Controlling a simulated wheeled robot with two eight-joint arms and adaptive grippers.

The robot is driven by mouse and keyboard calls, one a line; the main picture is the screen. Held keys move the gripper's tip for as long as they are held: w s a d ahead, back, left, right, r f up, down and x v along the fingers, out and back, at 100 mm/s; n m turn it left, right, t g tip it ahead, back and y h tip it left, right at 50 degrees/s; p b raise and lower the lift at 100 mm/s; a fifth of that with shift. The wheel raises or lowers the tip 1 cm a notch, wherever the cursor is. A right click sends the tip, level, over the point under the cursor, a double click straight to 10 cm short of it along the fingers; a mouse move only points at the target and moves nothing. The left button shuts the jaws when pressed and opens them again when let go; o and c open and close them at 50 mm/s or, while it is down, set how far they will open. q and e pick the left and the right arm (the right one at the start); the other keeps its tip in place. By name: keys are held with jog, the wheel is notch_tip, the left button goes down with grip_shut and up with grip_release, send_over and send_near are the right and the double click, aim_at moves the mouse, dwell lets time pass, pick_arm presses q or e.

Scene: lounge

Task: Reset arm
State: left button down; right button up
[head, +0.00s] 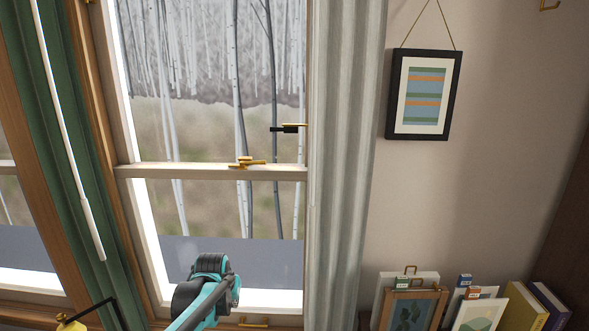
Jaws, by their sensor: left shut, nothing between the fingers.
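My left arm and gripper (208,270), teal and black, rise from the bottom edge in front of the lower window pane. The gripper is shut, with no object seen in it. The fingertips are small and hard to make out. My right gripper is not in view.
A sash window (212,171) with brass latches fills the middle left, between a green curtain (75,150) and a pale curtain (345,150). A framed striped picture (424,94) hangs on the wall. Frames and books (524,308) stand at the lower right. The wall between is bare.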

pick_arm(q)
jog(key=s+r, duration=0.3)
jog(key=s, duration=0.4)
jog(key=s+r, duration=0.3)
jog(key=s, duration=0.5)
jog(key=s+f+t, duration=0.2)
jog(key=s+f, duration=0.1)
jog(key=s, duration=1.1)
jog(key=shift+s+d, duration=0.25)
jog(key=shift+s, duration=0.1)
